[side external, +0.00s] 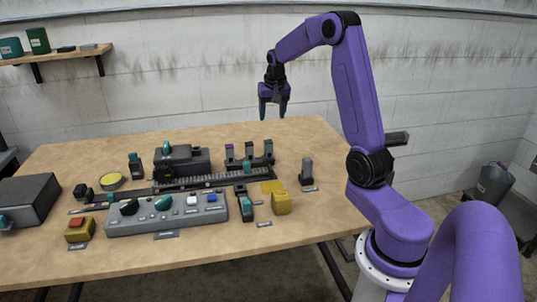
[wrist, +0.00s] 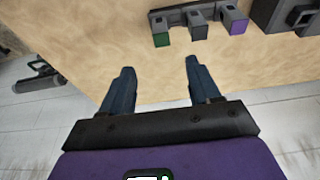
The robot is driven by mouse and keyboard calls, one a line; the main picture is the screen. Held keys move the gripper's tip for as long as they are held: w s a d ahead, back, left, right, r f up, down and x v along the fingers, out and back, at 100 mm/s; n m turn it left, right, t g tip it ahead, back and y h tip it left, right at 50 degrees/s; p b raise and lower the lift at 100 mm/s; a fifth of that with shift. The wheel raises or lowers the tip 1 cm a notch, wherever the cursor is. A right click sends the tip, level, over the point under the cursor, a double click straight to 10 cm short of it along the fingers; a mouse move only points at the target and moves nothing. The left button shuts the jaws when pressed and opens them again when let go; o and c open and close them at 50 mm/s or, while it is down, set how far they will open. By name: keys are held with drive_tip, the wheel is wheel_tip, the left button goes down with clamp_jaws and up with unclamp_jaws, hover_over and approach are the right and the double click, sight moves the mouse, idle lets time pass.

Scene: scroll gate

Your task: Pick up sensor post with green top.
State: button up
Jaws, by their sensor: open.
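The sensor post with the green top (side external: 268,149) stands at the right end of a dark rack of three posts. In the wrist view the green-topped post (wrist: 162,38) is at the left end of the row, beyond my fingertips. The post with the purple top (side external: 229,153) is at the other end, and it also shows in the wrist view (wrist: 237,24). A middle post (side external: 248,152) stands between them. My gripper (side external: 273,112) is open and empty, up in the air above the table's back edge; its two fingers (wrist: 159,66) point toward the tabletop.
The wooden table (side external: 310,150) holds a grey control panel (side external: 166,212), a dark machine (side external: 182,160) with a track, yellow blocks (side external: 281,203) and a grey upright block (side external: 306,173). The tabletop right of the rack is mostly bare. A wall shelf (side external: 60,54) is at far left.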

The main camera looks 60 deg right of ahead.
sight(268, 147)
drive_tip(key=x, duration=1.1)
drive_tip(key=shift+w+x, duration=0.2)
drive_tip(key=shift+x, duration=2.9)
drive_tip(key=shift+r, duration=0.1)
clamp_jaws()
